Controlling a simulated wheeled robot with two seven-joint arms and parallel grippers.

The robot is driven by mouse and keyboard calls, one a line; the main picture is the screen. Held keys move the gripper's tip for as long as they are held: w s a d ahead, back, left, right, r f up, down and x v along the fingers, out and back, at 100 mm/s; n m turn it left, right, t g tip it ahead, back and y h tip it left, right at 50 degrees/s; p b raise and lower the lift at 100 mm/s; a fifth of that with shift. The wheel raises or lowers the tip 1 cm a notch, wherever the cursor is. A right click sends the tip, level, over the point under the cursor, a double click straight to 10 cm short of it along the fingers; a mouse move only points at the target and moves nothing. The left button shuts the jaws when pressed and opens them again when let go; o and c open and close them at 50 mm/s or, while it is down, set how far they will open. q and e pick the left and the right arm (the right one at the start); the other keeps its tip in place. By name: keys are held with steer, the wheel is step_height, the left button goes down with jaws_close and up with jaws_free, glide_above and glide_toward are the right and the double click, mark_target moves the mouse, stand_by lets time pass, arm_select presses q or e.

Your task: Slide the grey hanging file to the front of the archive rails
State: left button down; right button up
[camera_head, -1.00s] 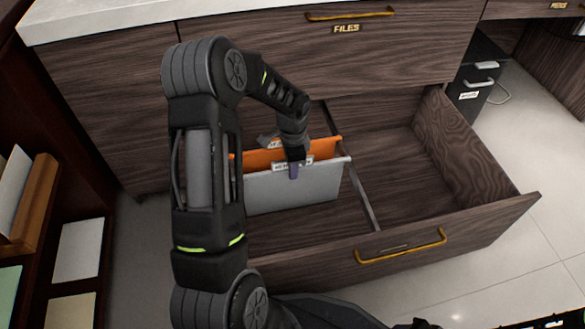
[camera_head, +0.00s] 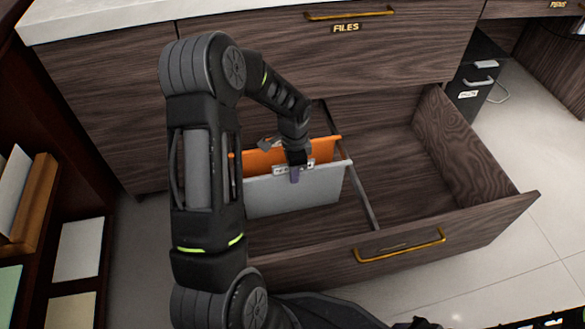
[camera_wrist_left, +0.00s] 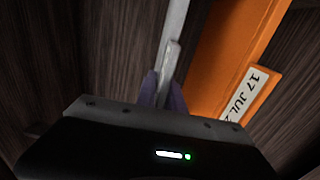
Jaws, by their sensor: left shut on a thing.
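The grey hanging file (camera_head: 295,195) hangs upright from the rails in the open drawer, in front of the orange file (camera_head: 262,160). My left gripper (camera_head: 295,174) is shut on the top edge of the grey file, by its label tab. In the left wrist view the fingers (camera_wrist_left: 163,92) close around the pale top edge of the grey file (camera_wrist_left: 175,30). The orange file (camera_wrist_left: 225,55) with its date label is apart, to the right there. My right gripper does not show.
The drawer front (camera_head: 400,252) with its brass handle lies nearest me. A metal rail (camera_head: 363,195) runs front to back at the files' right ends. The rails in front of the grey file are clear, and the drawer's right part is empty.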

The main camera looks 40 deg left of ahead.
arm_select(q)
steer(key=s+d+b, duration=0.1)
steer(key=s+d, duration=0.9)
steer(key=d, duration=0.2)
steer(key=shift+d, duration=0.4)
stand_by(1.6)
steer(key=shift+s, duration=0.1)
steer(key=c, duration=1.4)
jaws_free()
steer(key=shift+o, duration=0.2)
step_height(320, 180, up, 8)
steer(key=p, duration=0.4)
